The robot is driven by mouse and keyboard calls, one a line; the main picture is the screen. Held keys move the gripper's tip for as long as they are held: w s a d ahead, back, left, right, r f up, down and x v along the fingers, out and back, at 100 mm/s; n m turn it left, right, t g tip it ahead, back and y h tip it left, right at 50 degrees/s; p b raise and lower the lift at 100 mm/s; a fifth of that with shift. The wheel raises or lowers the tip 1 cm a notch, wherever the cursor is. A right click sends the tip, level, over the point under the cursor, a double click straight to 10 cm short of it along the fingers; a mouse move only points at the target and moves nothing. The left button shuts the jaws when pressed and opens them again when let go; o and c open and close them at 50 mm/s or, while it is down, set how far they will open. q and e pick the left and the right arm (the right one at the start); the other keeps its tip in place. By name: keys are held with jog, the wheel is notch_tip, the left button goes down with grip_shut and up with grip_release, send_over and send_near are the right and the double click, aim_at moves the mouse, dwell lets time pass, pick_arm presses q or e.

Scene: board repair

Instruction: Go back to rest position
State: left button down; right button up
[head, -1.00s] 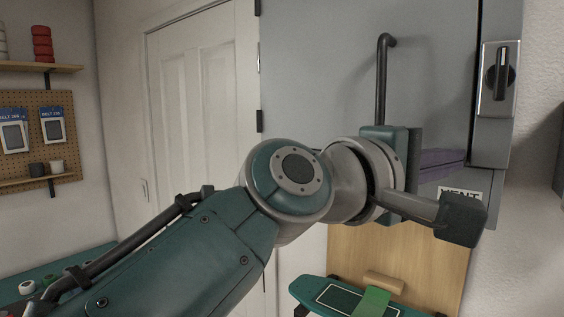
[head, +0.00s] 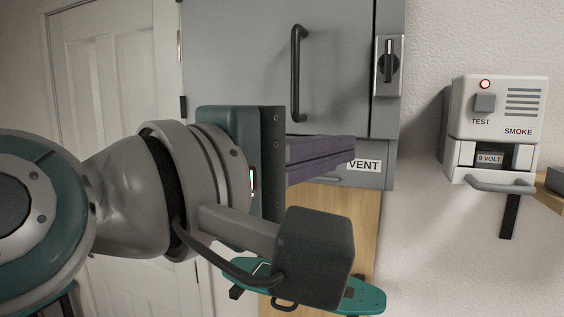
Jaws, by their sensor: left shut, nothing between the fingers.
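My left gripper (head: 338,153) points to the right in the middle of the head view, its purple-grey fingers shut with nothing between them. It is in front of the grey cabinet (head: 230,60) and overlaps the left part of the VENT label (head: 364,166). I cannot tell whether it touches the cabinet. My left arm comes in from the left edge, large and close. My right gripper does not show.
The cabinet has a dark bar handle (head: 297,75) and a latch (head: 388,62), and is closed. A smoke alarm (head: 497,110) with a 9 volt battery bay hangs on the right wall. A teal board (head: 364,297) is low behind my wrist. A white door (head: 110,90) stands left.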

pick_arm(q)
jog(key=s+a+f+m+g+y+p, duration=0.4)
jog(key=s+a+f+m+y+p, duration=0.15)
jog(key=s+a+f, duration=0.45)
jog(key=s+a+f+m+g+y+p, duration=0.1)
jog(key=s+a+f+m+g+y, duration=0.1)
jog(key=s+a, duration=0.4)
jog(key=s+a+f+m+g+y+p, duration=0.1)
jog(key=s+a+f+m+g+y, duration=0.1)
jog(key=s+a, duration=0.5)
notch_tip(320, 180, down, 3)
jog(key=a+m+y, duration=0.1)
jog(key=a+y, duration=0.1)
jog(key=y, duration=0.1)
jog(key=shift+r+g+p, duration=0.2)
jog(key=shift+g+p, duration=0.1)
jog(key=shift+p, duration=0.05)
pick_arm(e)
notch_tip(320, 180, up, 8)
pick_arm(q)
jog(key=shift+d+y, duration=0.1)
jog(key=shift+y, duration=0.15)
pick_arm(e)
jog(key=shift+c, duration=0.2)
